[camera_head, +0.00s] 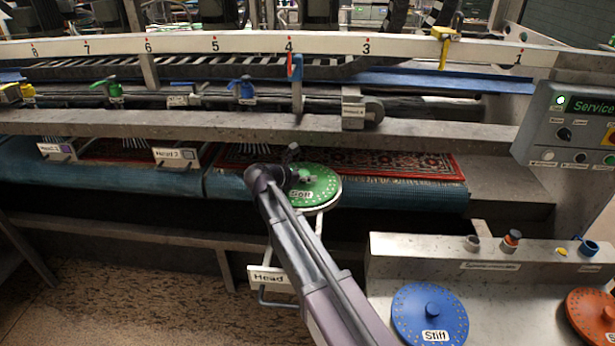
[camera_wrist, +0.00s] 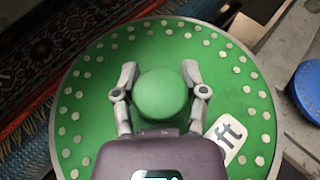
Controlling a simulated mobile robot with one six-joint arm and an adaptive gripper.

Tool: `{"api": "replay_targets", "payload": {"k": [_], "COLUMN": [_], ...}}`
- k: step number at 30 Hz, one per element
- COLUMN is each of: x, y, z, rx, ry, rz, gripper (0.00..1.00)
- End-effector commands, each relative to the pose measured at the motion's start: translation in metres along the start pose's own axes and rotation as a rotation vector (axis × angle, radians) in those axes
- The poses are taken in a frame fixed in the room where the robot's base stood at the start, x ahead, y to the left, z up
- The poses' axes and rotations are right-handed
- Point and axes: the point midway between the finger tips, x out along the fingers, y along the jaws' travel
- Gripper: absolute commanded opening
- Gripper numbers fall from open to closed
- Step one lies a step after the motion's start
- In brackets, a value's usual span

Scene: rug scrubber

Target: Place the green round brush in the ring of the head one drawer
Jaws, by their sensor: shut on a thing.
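The green round brush (camera_head: 322,192), labelled "Soft", lies flat at the end of my arm. In the wrist view the green brush (camera_wrist: 95,75) fills most of the picture. My gripper (camera_wrist: 160,72) has a finger on each side of its round knob (camera_wrist: 163,97) and is shut on it. The pulled-out drawer (camera_head: 267,277) carries a label that starts "Head"; its number is hidden by my arm. A pale rail of this drawer runs up under the brush. The ring is hidden, so I cannot tell whether the brush rests in it or hangs above.
A blue brush (camera_head: 430,315) marked "Stiff" and an orange brush (camera_head: 592,318) lie on the metal bench (camera_head: 490,293) at lower right. A red rug (camera_head: 390,162) lies behind the green brush. Two closed drawers (camera_head: 175,157) sit at left. A control panel (camera_head: 572,130) stands at right.

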Motion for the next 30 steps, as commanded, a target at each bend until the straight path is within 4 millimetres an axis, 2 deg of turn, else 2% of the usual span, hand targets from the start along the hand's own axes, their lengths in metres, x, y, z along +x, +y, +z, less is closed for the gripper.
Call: {"api": "replay_targets", "payload": {"k": [8, 9, 12, 30], "x": [0.0012, 0.0013, 0.0010, -0.0005], "y": [-0.0001, -0.0001, -0.0001, -0.0001], "z": [-0.0021, -0.0028, -0.0020, 0.0014], "rx": [0.000, 0.000, 0.000, 0.000], "ry": [-0.002, 0.000, 0.000, 0.000], "rz": [0.000, 0.000, 0.000, 0.000], "gripper": [0.00, 0.58, 0.88, 0.90]}}
